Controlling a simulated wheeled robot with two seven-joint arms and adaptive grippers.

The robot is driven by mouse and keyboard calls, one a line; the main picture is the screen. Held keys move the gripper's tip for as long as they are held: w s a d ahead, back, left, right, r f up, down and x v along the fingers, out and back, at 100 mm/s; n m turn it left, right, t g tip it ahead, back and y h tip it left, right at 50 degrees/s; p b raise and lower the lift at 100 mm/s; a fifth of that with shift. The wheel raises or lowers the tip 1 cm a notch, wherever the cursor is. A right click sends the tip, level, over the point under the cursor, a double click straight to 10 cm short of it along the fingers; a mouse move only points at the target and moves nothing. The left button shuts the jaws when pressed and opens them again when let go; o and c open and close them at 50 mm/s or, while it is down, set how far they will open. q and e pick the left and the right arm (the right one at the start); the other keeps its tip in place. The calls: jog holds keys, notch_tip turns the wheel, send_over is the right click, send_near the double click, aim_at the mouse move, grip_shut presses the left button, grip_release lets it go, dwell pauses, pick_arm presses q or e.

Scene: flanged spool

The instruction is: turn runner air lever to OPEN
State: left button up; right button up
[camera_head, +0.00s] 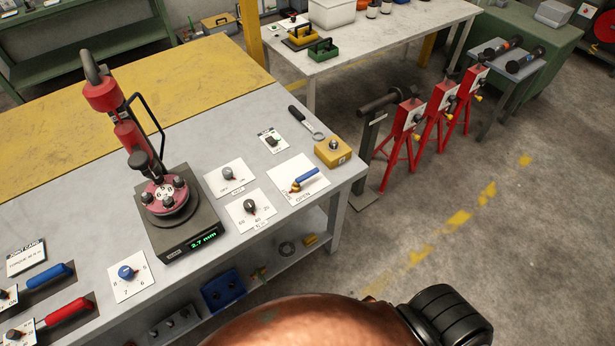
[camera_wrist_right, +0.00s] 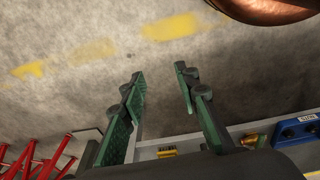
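A lever with a blue handle and a brass-coloured pivot (camera_head: 305,179) sits on a white card (camera_head: 318,191) near the right end of the grey workbench in the head view. Its handle points up and to the right from the pivot. The word OPEN is printed along the card's lower edge; any other marking is too small to read. My right gripper (camera_wrist_right: 160,73) is open and empty in the wrist view, with its two green fingers apart above the floor. It is not touching the lever. My left gripper is in neither view.
A yellow box with a knob (camera_head: 333,151) stands close behind the lever card. Dial cards (camera_head: 250,208) and a switch card (camera_head: 271,141) lie to its left. A red press (camera_head: 130,130) stands farther left. Red stands (camera_head: 408,130) are beyond the bench; floor in front is open.

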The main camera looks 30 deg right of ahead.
jog(key=w+d+r+t+b, duration=0.1)
jog(key=w+r, duration=0.2)
jog(key=r, duration=0.4)
jog(key=w+d+r+h+b, duration=0.1)
jog(key=w+r+b, duration=0.1)
jog(key=r, duration=0.5)
jog(key=w+d+r+t+b, duration=0.1)
jog(key=w+r, duration=0.2)
jog(key=r, duration=0.4)
jog(key=w+d+r+t+h+b, duration=0.1)
jog(key=w+d+r+t+h, duration=0.15)
jog(key=w+d+r, duration=0.5)
jog(key=n+t+h, duration=0.2)
jog(key=n+t, duration=0.9)
jog(key=n, duration=0.2)
send_near(311, 172)
jog(key=shift+w+d+f, duration=0.15)
jog(key=shift+w+d, duration=0.15)
jog(key=shift+w, duration=0.25)
jog(key=shift+w+d+f, duration=0.15)
jog(key=shift+w+d, duration=0.1)
jog(key=shift+w, duration=0.35)
jog(key=shift+w+n, duration=0.3)
jog(key=shift+w, duration=0.05)
jog(key=x, duration=0.7)
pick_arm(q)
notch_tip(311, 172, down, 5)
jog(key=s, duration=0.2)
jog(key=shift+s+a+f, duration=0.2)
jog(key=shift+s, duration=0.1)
